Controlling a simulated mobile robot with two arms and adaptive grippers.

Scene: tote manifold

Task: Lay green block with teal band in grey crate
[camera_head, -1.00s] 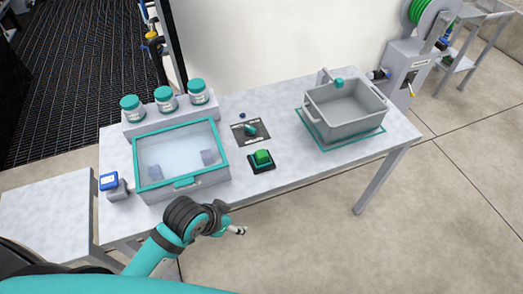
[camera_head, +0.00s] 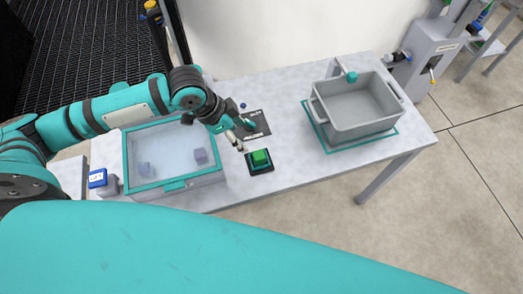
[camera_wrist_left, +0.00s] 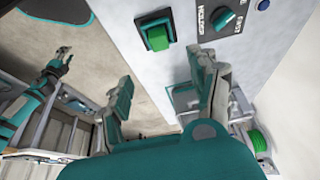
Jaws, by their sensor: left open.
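The green block (camera_head: 261,156) sits on a small black, teal-edged base on the table. It also shows in the left wrist view (camera_wrist_left: 157,39), where a teal band runs along its edge. My left gripper (camera_head: 244,137) is open and empty, just left of and behind the block in the head view. In the left wrist view its two fingers (camera_wrist_left: 160,70) are spread, with the block beyond them, apart from both. The grey crate (camera_head: 367,130) stands on a teal-outlined mat at the table's right. My right gripper (camera_wrist_left: 61,59) shows small at the left of the wrist view.
A lidded clear box (camera_head: 198,178) with a teal frame stands left of the block. A dark panel with a teal knob (camera_head: 255,124) lies behind the block. A blue-faced device (camera_head: 97,178) is at the left. Table between block and crate is clear.

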